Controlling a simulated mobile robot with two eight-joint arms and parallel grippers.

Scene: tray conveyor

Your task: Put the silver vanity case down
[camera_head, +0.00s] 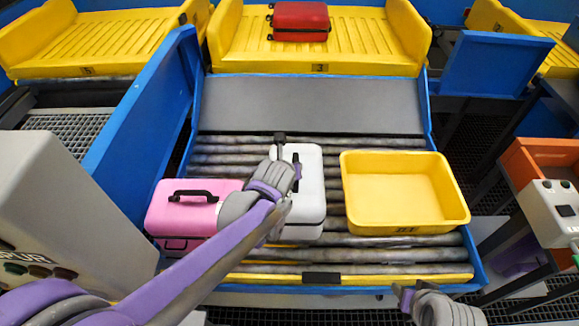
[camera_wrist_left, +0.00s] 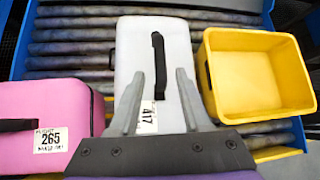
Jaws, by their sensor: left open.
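The silver vanity case (camera_head: 309,183) rests on the conveyor rollers between a pink case and a yellow tray. It looks pale and has a dark handle on top. It also shows in the left wrist view (camera_wrist_left: 136,47), with a tag reading 417. My left gripper (camera_head: 285,160) is over the case and hides part of it. In the left wrist view its two fingers (camera_wrist_left: 159,75) are spread apart, one on each side of the handle, with nothing clamped. My right gripper (camera_head: 408,297) is at the lower right, clear of the rollers; its jaw state is unclear.
The pink case (camera_head: 183,212) stands close on the left. The empty yellow tray (camera_head: 395,203) is on the right. A red case (camera_head: 300,18) lies in a yellow tray (camera_head: 350,40) at the back. Bare rollers show behind the silver case. Blue side walls edge the conveyor.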

